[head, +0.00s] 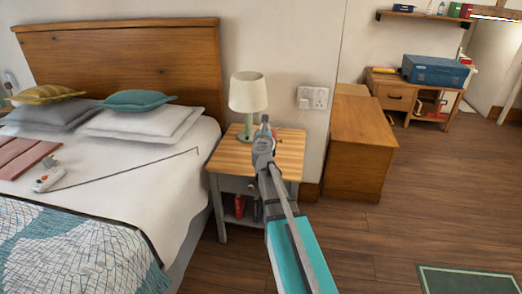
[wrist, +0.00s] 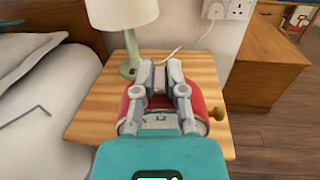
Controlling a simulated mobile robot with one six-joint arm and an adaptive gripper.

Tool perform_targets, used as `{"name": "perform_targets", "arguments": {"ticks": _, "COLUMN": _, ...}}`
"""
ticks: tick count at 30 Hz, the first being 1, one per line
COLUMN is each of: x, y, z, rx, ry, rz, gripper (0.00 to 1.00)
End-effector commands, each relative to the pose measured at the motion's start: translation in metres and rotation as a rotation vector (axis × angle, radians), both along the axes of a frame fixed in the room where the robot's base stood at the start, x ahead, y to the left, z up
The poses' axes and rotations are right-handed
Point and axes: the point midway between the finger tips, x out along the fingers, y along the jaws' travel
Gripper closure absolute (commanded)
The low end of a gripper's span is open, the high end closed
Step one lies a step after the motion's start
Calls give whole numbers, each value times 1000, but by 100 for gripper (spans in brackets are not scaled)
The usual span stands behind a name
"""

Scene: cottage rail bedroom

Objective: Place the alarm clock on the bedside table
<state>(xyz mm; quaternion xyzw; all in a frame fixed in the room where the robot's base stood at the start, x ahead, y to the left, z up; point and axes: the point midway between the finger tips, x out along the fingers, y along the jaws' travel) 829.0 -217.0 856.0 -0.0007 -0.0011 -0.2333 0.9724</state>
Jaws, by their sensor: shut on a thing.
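My gripper (head: 264,128) is above the wooden top of the bedside table (head: 288,150), pointing away from me. The wrist view shows it (wrist: 160,72) shut on a rounded red thing, which I take to be the alarm clock (wrist: 207,103). The clock shows on both sides of the fingers, with a round brown knob at its right. The tabletop also shows in the wrist view (wrist: 88,118).
A lamp with a cream shade (head: 248,92) stands at the table's back left, close beyond my gripper in the wrist view (wrist: 122,12). The bed (head: 150,170) is to the left. A wooden chest (head: 360,140) stands to the right. Bare tabletop shows on both sides.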

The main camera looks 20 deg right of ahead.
Motion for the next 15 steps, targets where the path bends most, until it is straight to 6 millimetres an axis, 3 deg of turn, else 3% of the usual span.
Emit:
{"name": "perform_targets", "arguments": {"ticks": 6, "x": -4, "y": -17, "z": -6, "rx": -2, "ry": -2, "rz": -103, "gripper": 100}}
{"name": "perform_targets", "arguments": {"ticks": 15, "x": -6, "y": -20, "z": -6, "rx": -2, "ry": -2, "rz": -122, "gripper": 100}}
